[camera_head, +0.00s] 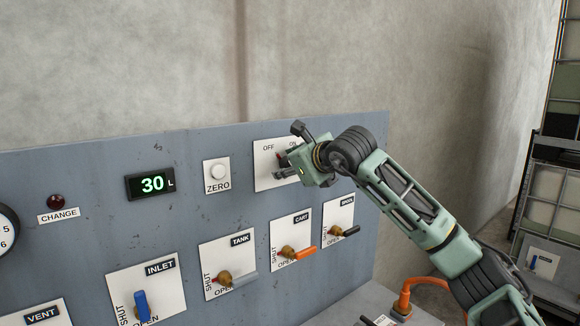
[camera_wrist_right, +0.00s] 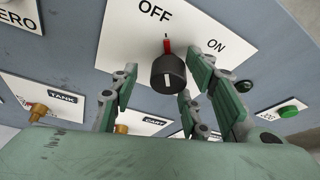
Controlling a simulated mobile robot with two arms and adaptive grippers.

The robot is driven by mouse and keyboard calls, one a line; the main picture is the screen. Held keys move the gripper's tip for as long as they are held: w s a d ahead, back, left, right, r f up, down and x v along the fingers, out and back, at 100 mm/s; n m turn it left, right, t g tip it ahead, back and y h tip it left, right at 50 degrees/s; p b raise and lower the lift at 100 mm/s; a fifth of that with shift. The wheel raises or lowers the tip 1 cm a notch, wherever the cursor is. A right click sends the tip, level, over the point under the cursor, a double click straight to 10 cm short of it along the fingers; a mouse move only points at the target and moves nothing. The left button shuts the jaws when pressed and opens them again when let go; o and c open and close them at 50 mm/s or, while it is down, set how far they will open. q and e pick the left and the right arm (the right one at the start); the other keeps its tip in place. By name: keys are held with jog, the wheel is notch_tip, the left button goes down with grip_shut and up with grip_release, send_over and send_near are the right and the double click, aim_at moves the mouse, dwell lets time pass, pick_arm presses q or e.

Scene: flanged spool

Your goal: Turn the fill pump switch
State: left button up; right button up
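The fill pump switch is a black round knob (camera_wrist_right: 168,73) with a red pointer and a white line on its face, on a white plate (camera_wrist_right: 122,20) marked OFF and ON. The red pointer points up, nearer OFF than ON. In the head view the plate (camera_head: 264,180) is at the panel's upper right, and my right gripper (camera_head: 284,168) covers most of the knob. In the right wrist view my right gripper (camera_wrist_right: 166,84) is open, with green-padded fingers on either side of the knob and gaps visible. My left gripper is out of view.
The grey panel (camera_head: 110,230) carries a 30 L display (camera_head: 151,184), a ZERO button (camera_head: 217,172) and a red CHANGE lamp (camera_head: 56,201). Below are INLET (camera_head: 143,305), TANK (camera_head: 221,280), CART (camera_head: 299,252) and another valve handle (camera_head: 345,231). A green button (camera_wrist_right: 288,112) sits at right.

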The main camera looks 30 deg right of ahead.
jog(key=shift+d+r, duration=0.1)
jog(key=v, duration=1.2)
